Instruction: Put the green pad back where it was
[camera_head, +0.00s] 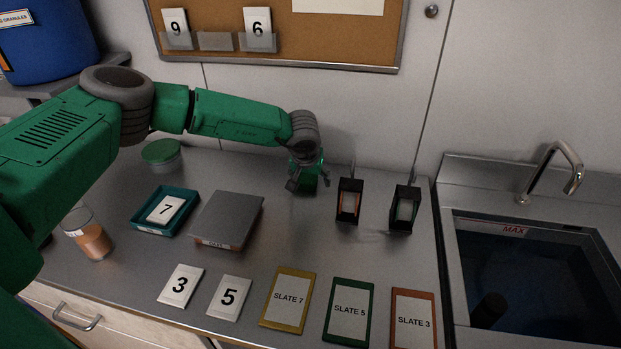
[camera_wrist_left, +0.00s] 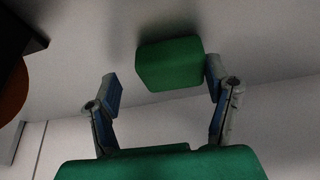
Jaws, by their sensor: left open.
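The green pad (camera_head: 312,180) looks like a small green block at the back of the counter, near the wall and left of two black holders. In the left wrist view the green pad (camera_wrist_left: 170,64) shows between and just beyond the fingertips, closer to the right-hand finger. My left gripper (camera_head: 308,183) is open, with its fingers spread on either side of the pad. I cannot tell whether a finger touches it. The gripper also shows in the left wrist view (camera_wrist_left: 164,82). The pad's underside is hidden. My right gripper is not in view.
Black holders, one with an orange insert (camera_head: 349,203) and one with a pale insert (camera_head: 404,211), stand to the right. A grey lidded box (camera_head: 228,217), teal tray (camera_head: 150,225), orange-filled beaker (camera_head: 92,240), number cards and slates (camera_head: 348,311) occupy the counter. A sink (camera_head: 530,262) lies right.

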